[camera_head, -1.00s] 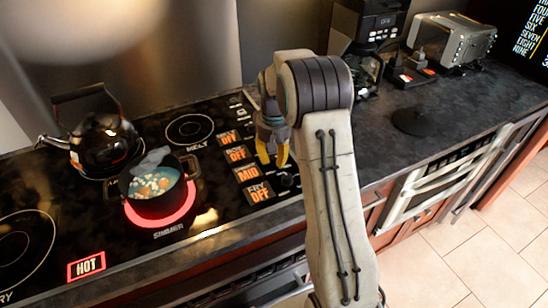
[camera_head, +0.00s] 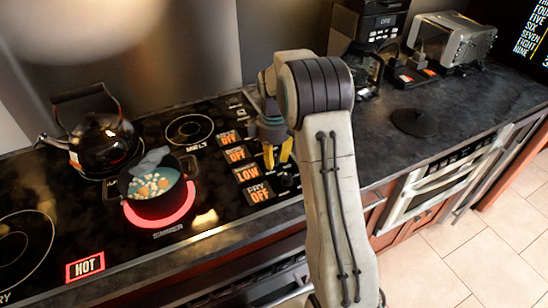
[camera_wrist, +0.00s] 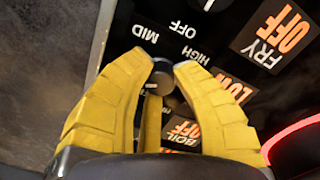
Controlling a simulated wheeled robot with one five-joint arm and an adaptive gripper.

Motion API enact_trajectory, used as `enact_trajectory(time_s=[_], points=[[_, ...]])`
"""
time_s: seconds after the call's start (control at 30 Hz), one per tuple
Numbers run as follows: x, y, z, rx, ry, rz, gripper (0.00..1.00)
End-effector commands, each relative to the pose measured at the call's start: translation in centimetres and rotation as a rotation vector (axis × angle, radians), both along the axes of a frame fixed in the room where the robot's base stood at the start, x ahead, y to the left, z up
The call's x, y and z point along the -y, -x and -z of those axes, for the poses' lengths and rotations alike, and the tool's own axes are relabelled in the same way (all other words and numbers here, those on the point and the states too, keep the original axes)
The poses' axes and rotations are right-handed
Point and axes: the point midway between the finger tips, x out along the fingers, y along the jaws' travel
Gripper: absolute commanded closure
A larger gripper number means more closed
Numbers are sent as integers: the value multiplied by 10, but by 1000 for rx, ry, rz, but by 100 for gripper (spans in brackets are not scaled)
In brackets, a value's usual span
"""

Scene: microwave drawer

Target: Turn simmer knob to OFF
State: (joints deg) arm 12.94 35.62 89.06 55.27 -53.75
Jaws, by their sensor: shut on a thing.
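The simmer knob (camera_wrist: 160,82) is a small dark round knob with a light mark, seen in the wrist view between my yellow fingertips. My gripper (camera_wrist: 164,66) is closed around its sides. In the head view my gripper (camera_head: 277,157) points down at the right end of the cooktop, and the knob under it is mostly hidden. The orange display (camera_head: 248,174) in the simmer row reads LOW; part of it shows in the wrist view (camera_wrist: 232,88). Printed labels MID, HIGH and OFF lie around the knob.
The FRY display (camera_head: 258,193) and the BOIL display (camera_head: 236,155) read OFF. A pot (camera_head: 150,207) with food stands on a glowing red burner. A black kettle (camera_head: 103,143) stands behind it. A HOT sign (camera_head: 85,265) is lit at front left.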

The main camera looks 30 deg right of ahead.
Motion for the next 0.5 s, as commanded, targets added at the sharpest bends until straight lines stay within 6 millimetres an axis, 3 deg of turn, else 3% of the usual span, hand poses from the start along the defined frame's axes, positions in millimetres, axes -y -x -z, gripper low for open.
enact_trajectory(time_s=[0.5], points=[[-1, 1, 2, -5, -2, -492, 100]])
